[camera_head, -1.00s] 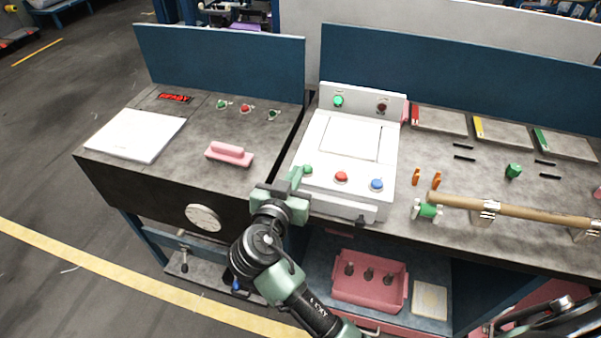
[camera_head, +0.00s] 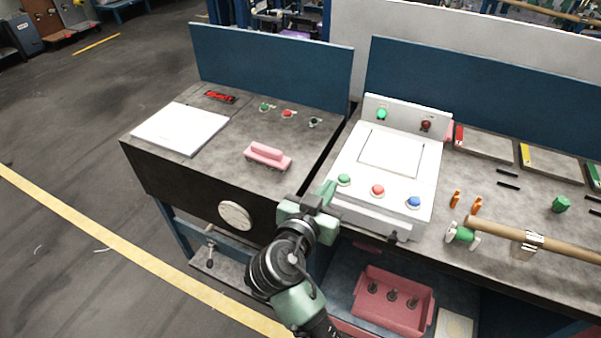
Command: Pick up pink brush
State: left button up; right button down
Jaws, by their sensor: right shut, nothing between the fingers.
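The pink brush (camera_head: 267,157) lies on the grey top of the left bench, with its raised handle upward. My right gripper (camera_head: 327,192) is shut and empty. In the picture it is to the right of and below the brush, apart from it, by the front edge of the white machine. My left gripper is not in view.
A white panel (camera_head: 181,128) lies left of the brush, with small buttons (camera_head: 288,113) behind it. The white machine (camera_head: 352,205) with coloured buttons stands to the right. A pink bin (camera_head: 365,309) sits on the lower shelf. A blue back panel (camera_head: 270,68) bounds the bench.

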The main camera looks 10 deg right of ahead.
aim_at(262, 155)
jog(key=i+j, duration=0.25)
jog(key=j, duration=0.15)
jog(key=i+j, duration=0.25)
jog(key=j, duration=0.2)
jog(key=i+j, duration=0.25)
jog(key=j, duration=0.15)
jog(key=i+j, duration=0.25)
jog(key=j, duration=0.15)
jog(key=z, duration=0.05)
